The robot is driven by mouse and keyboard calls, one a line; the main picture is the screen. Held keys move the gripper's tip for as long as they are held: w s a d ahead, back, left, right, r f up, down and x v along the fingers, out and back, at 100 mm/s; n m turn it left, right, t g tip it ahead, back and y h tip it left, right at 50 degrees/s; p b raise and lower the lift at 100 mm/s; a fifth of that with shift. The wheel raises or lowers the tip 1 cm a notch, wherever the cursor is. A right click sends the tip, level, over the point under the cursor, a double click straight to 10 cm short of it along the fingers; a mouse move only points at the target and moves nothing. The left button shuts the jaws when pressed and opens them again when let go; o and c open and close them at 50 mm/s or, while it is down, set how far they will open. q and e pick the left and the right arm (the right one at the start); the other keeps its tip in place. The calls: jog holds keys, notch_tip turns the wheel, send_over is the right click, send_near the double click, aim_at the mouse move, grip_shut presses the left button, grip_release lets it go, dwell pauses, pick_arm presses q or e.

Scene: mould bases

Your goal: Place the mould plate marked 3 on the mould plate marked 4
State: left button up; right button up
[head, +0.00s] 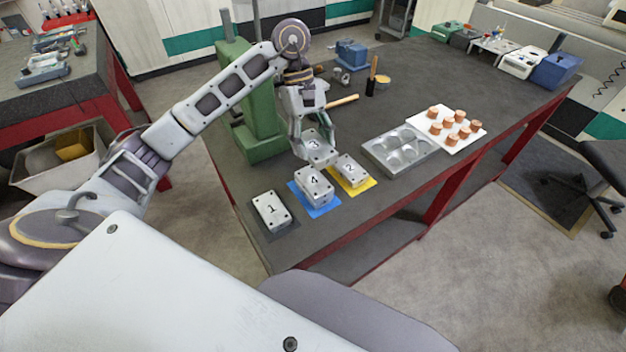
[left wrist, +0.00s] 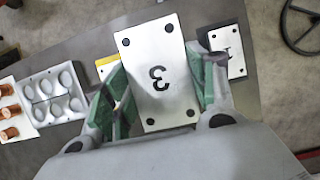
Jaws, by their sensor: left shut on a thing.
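The mould plate marked 3 (head: 314,143) is a light grey block with dark corner holes. My left gripper (head: 313,150) is shut on it, and in the left wrist view the plate (left wrist: 158,95) sits between the green finger pads. The mould plate marked 4 (head: 314,181) lies on a blue mat (head: 321,210) on the table. Plate 3 is held above the table, just behind plate 4 in the head view; its exact height cannot be told. Plate 4 is hidden in the left wrist view. My right gripper is not in view.
Plate 1 (head: 271,210) lies on a dark mat to the left, plate 2 (head: 350,169) on a yellow mat (head: 362,188) to the right. A metal mould tray (head: 401,149) and a white board (head: 470,142) with several copper pieces stand further right. A green machine (head: 258,110) stands behind.

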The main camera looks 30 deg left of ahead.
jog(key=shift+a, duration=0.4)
pick_arm(q)
jog(key=shift+f, duration=0.1)
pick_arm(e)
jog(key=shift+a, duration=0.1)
pick_arm(q)
jog(key=shift+f, duration=0.2)
send_over(313, 179)
notch_tip(313, 179, down, 4)
jog(key=shift+f+p, duration=0.15)
jog(key=shift+p, duration=0.25)
jog(key=shift+f, duration=0.6)
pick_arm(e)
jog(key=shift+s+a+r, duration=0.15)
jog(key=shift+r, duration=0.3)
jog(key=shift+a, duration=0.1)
